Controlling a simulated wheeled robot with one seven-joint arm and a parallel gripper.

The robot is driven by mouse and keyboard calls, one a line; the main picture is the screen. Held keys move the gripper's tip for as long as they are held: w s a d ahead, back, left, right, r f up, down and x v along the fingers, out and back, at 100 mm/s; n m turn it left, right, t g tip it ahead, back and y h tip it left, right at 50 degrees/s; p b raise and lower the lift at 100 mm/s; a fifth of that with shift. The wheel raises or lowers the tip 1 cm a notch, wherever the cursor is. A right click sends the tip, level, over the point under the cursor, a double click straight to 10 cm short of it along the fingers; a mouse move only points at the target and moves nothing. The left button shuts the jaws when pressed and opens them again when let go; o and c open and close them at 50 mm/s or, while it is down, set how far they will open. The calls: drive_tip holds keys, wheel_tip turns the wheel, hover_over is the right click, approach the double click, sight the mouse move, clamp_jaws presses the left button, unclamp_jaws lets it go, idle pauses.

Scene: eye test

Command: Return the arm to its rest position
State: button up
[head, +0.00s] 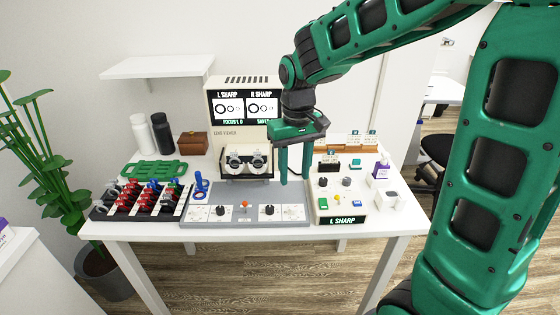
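My gripper (295,180) hangs pointing down over the table, just right of the lens viewer. Its two green fingers are apart, with nothing seen between them. My green arm reaches in from the right side of the view, bent, and covers much of that side. The lens viewer (218,142) is a cream box with a screen reading "L SHARP" and "R SHARP"; two round lens holders (246,162) sit at its front. I cannot tell whether the fingertips touch anything.
The white table (130,228) carries a grey dial panel (245,223), a control box (345,219) reading "L SHARP", a black rack (112,213) of red and blue pieces, a green tray (152,170), two bottles (161,133) and a brown box (193,143). A plant (45,155) stands left.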

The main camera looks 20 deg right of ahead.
drive_tip(key=s+d+m, duration=0.3)
drive_tip(key=s+d, duration=0.5)
drive_tip(key=s, duration=0.4)
drive_tip(key=s+d+m, duration=0.4)
drive_tip(key=s+d, duration=0.4)
drive_tip(key=s, duration=0.4)
drive_tip(key=shift+s+d+r, duration=0.25)
drive_tip(key=shift+d+r, duration=0.15)
drive_tip(key=shift+r, duration=0.05)
drive_tip(key=shift+w+f, duration=0.25)
drive_tip(key=shift+w, duration=0.4)
